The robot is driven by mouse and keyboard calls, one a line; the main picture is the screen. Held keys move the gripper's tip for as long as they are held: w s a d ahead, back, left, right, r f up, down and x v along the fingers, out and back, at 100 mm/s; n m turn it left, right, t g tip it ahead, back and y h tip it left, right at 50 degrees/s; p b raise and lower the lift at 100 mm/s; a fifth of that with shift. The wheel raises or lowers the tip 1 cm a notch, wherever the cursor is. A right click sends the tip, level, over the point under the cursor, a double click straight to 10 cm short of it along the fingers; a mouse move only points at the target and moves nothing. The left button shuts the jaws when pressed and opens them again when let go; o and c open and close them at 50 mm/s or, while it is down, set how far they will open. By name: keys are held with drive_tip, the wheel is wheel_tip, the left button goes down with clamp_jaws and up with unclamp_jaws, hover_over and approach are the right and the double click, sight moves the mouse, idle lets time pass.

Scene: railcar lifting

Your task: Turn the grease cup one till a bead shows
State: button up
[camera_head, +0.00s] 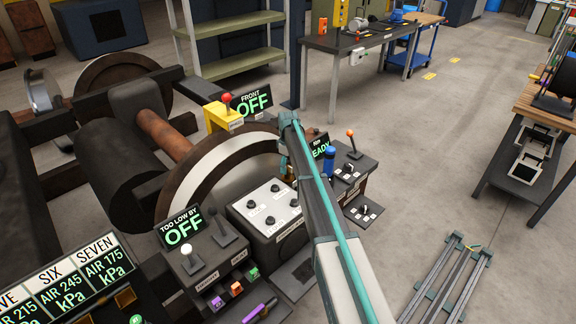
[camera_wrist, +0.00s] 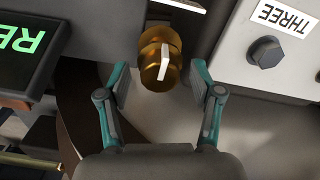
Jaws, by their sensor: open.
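A brass, rounded grease cup (camera_wrist: 154,52) with a pale upright tab on its face shows at the top middle of the wrist view. No number is readable on it, and no bead can be made out. My gripper (camera_wrist: 161,82) is open, with one finger to the left of the cup and one to the right. Gaps show between the cup and both fingers. In the head view my arm reaches over the wheel and panels, and the cup cannot be made out there.
A dark display (camera_wrist: 28,42) with green letters is at left.

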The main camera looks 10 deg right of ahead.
drive_tip(key=shift+f, duration=0.3)
drive_tip(key=c, duration=1.1)
drive_tip(key=shift+c, duration=0.2)
drive_tip(key=shift+m, duration=0.3)
